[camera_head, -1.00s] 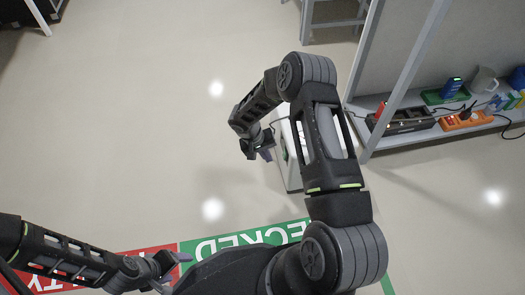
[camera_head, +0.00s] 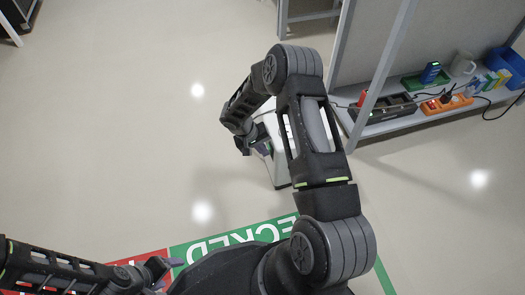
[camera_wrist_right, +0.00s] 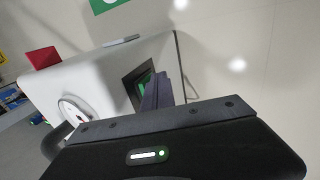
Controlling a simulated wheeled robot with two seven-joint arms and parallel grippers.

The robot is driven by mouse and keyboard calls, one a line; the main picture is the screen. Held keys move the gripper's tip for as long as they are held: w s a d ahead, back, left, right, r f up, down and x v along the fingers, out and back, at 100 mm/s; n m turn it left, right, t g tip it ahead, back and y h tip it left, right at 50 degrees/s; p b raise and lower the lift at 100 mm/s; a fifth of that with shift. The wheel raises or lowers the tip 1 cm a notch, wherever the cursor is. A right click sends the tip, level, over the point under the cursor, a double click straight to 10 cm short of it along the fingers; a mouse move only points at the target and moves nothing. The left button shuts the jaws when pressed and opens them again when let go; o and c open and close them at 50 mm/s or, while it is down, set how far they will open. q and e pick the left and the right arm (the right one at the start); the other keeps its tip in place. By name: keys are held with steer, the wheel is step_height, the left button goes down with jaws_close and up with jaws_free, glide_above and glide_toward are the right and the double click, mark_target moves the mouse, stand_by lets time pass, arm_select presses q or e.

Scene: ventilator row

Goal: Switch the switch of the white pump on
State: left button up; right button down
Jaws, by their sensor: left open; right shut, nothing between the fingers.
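The white pump (camera_wrist_right: 85,80) fills the left of the right wrist view as a pale box with a round dial. A dark recess in its side holds a green switch (camera_wrist_right: 145,84). In the head view the pump (camera_head: 280,174) stands on the floor, largely hidden behind my right arm. My right gripper (camera_head: 263,149) is shut and empty at the pump's left side. In the wrist view its fingers (camera_wrist_right: 159,92) are at the recess and partly cover the switch; contact and switch position cannot be told. My left gripper (camera_head: 168,273) is open and empty at lower left, away from the pump.
A grey shelf (camera_head: 385,128) to the right holds an orange power strip (camera_head: 447,104), a green tray (camera_head: 411,83), a mug (camera_head: 463,63) and a blue bin (camera_head: 506,67). A green and red floor marking (camera_head: 225,240) lies in front. The floor to the left is clear.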

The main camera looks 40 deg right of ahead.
arm_select(q)
steer(key=shift+r, duration=0.1)
arm_select(e)
steer(key=shift+r, duration=0.15)
arm_select(q)
steer(key=shift+r+p, duration=0.3)
steer(key=shift+p, duration=0.1)
arm_select(e)
steer(key=shift+r, duration=0.7)
arm_select(q)
steer(key=shift+s, duration=0.1)
